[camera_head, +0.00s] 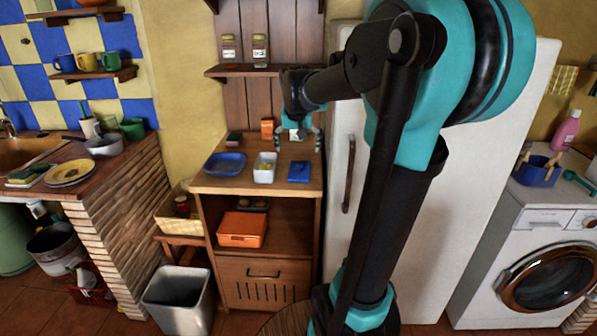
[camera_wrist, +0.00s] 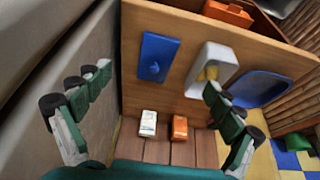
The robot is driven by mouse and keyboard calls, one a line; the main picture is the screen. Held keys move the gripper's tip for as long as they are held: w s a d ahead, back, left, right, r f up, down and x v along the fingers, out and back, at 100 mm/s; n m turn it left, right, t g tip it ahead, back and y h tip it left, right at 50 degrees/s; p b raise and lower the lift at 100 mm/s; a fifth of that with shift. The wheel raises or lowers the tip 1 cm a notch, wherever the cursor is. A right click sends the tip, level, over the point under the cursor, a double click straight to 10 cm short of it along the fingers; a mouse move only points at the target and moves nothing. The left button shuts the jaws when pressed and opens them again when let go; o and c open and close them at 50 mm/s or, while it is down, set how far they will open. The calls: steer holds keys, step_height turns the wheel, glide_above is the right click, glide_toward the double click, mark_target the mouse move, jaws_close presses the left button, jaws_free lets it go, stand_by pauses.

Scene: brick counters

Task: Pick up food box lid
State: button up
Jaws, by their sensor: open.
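A flat blue rectangular lid (camera_head: 299,171) lies on the wooden cabinet top, near its front right. It also shows in the wrist view (camera_wrist: 158,57), with a small mark on its face. A white food box (camera_head: 264,168), open on top, stands just left of it in the head view; the wrist view shows something yellow inside the box (camera_wrist: 211,69). My gripper (camera_head: 304,141) is over the back right of the cabinet top, behind the lid. In the wrist view my gripper (camera_wrist: 150,105) is open and empty, its fingers wide apart and clear of the lid.
A blue tray (camera_head: 225,164) is at the left of the cabinet top (camera_head: 240,185). An orange carton (camera_head: 267,129) and a white carton (camera_wrist: 148,123) stand at the back. The white fridge (camera_head: 440,200) rises close on the right. An orange box (camera_head: 242,229) sits on the shelf below.

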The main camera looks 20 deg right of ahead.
mark_target(299, 173)
steer(key=w+x, duration=0.1)
steer(key=x, duration=0.9)
steer(key=w+d+r+x, duration=0.1)
steer(key=x, duration=0.5)
steer(key=shift+w+r, duration=0.1)
steer(key=shift+w, duration=0.3)
steer(key=shift+c, duration=0.6)
steer(key=c, duration=0.9)
